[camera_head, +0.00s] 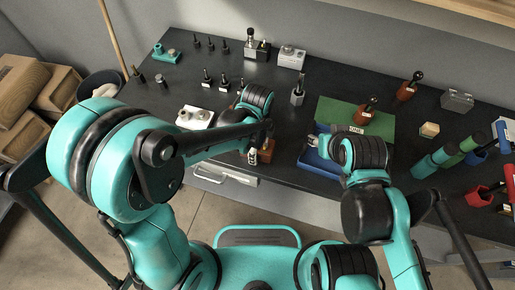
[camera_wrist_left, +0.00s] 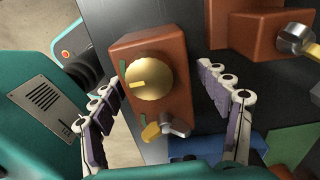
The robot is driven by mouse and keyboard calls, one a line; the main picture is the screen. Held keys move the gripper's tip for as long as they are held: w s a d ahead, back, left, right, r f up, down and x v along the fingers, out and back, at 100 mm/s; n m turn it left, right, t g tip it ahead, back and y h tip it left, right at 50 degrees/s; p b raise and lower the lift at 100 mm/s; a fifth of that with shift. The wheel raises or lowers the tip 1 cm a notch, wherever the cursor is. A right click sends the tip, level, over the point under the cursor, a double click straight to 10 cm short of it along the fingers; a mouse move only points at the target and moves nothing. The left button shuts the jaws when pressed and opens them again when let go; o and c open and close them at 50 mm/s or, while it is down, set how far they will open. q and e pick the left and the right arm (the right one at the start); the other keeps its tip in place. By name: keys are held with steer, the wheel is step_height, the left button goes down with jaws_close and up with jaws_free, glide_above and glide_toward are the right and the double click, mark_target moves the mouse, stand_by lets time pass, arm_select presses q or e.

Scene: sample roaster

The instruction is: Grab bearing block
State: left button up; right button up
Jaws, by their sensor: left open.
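An orange-brown block (camera_wrist_left: 177,100) with a round brass knob-like face and a small yellow tab lies between the fingers of my left gripper (camera_wrist_left: 161,80) in the left wrist view. The fingers are open, one on each side, with a visible gap on the right. In the head view the block (camera_head: 265,153) shows partly at the front edge of the bench, under my left gripper (camera_head: 262,138). I cannot tell for sure that it is the bearing block. My right gripper (camera_head: 314,140) is over a blue tray (camera_head: 312,160); its fingers are mostly hidden.
The dark bench (camera_head: 230,105) carries a green mat (camera_head: 385,128), a white block (camera_head: 195,117), a teal fitting (camera_head: 166,54) and several small black-tipped tools.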

arm_select(q)
steer(key=shift+c, duration=0.3)
steer(key=shift+r, duration=0.1)
steer(key=c, duration=1.7)
